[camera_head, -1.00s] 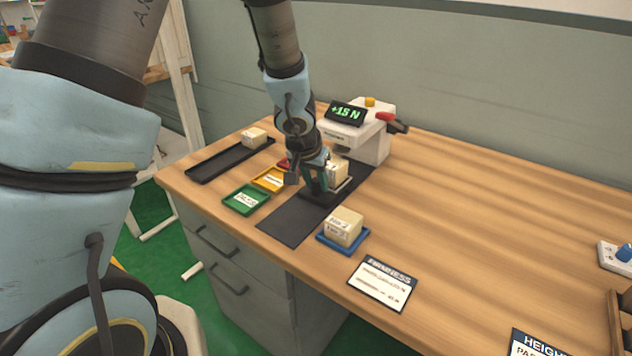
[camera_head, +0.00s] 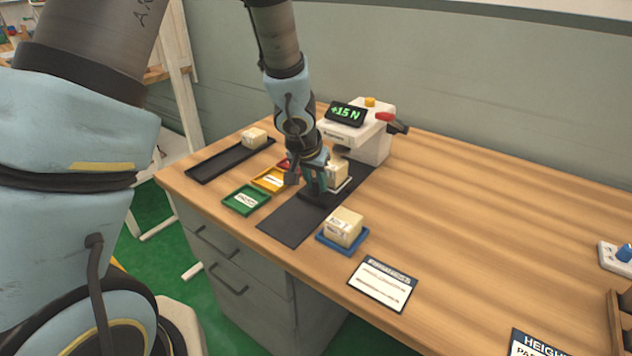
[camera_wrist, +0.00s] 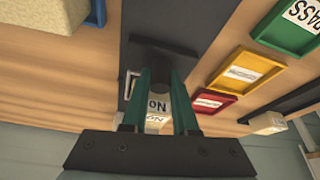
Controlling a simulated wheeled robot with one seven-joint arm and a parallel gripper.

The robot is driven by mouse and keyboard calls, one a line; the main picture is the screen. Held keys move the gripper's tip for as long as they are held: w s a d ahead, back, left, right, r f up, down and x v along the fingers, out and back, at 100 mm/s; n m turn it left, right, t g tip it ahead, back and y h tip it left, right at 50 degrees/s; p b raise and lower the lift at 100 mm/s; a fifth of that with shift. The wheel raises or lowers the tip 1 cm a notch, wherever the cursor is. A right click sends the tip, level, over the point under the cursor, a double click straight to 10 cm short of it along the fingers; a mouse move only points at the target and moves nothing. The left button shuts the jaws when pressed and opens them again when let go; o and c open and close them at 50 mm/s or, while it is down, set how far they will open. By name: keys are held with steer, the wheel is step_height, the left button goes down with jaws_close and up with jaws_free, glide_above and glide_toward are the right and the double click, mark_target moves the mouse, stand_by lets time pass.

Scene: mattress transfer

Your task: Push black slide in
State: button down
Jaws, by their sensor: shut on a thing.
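The black slide (camera_head: 317,203) lies on a dark strip (camera_head: 291,226) in front of the white tester (camera_head: 368,146). It carries a cream block (camera_head: 339,173), partly hidden behind my gripper. My gripper (camera_head: 314,189) is low over the slide. In the wrist view my gripper (camera_wrist: 163,80) has its teal fingers closed on the slide's black handle (camera_wrist: 162,58). A labelled block (camera_wrist: 156,119) shows between and beyond the fingers. The tester's display (camera_head: 345,114) reads about +1.5 N. The slide's far end is hidden.
Green (camera_head: 246,211), yellow (camera_head: 262,186) and red (camera_head: 284,162) trays lie left of the strip. A long black tray (camera_head: 213,170) holds a block at the far left. A blue tray (camera_head: 328,244) with a block stands close at the right. The table's right half is mostly clear.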

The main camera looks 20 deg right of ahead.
mark_target(327, 172)
stand_by(0.4)
steer(key=shift+w+d+r+p, duration=0.15)
steer(key=shift+d+p, duration=0.1)
steer(key=shift+p, duration=0.1)
steer(key=d+p, duration=0.1)
steer(key=w+d+p, duration=0.1)
steer(key=d, duration=0.1)
steer(key=shift+w+p, duration=0.3)
steer(key=shift+w+d, duration=0.15)
steer(key=shift+d, duration=0.15)
steer(key=c, duration=0.7)
jaws_free()
